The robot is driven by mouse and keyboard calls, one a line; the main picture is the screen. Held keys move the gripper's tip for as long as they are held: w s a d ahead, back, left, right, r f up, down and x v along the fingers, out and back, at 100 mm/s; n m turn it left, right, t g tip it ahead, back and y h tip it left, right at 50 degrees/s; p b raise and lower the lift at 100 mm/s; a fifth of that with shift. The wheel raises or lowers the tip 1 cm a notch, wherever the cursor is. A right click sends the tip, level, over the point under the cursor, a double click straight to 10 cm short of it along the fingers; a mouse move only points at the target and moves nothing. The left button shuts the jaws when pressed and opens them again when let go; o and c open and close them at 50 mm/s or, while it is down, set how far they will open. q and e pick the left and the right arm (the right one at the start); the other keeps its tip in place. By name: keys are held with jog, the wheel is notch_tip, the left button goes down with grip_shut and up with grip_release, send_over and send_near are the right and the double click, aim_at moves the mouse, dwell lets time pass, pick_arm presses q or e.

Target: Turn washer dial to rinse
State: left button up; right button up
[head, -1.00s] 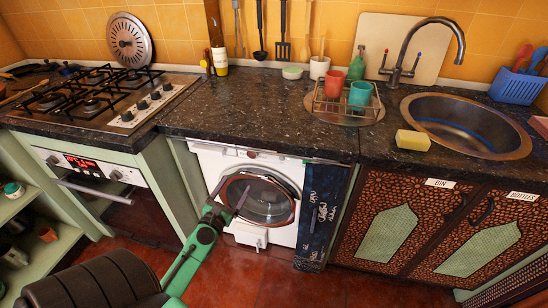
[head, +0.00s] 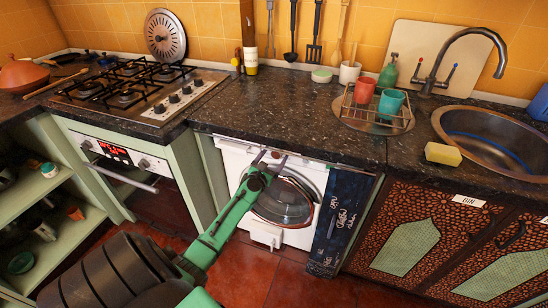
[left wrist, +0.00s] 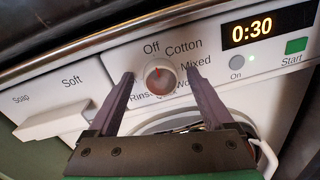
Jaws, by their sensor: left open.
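The white washer (head: 233,157) stands under the counter, its round door (head: 283,203) shut. In the left wrist view its round dial (left wrist: 160,77) sits on the panel, with Off, Cotton, Mixed and Rinse labels around it; Rinse, at lower left, is partly hidden by a finger. The dial's red mark seems to point up toward Off. My left gripper (head: 272,157) is at the washer's panel. In the left wrist view the open left gripper (left wrist: 158,71) has one finger on each side of the dial; contact cannot be told. My right gripper is not in view.
The counter (head: 290,115) overhangs just above the panel. The washer's display (left wrist: 267,25) reads 0:30, with a green Start button (left wrist: 296,46) below it. A soap drawer handle (left wrist: 55,121) is at left. An oven (head: 125,160) stands left and a dark cloth (head: 338,220) hangs right.

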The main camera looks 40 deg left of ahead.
pick_arm(q)
grip_shut()
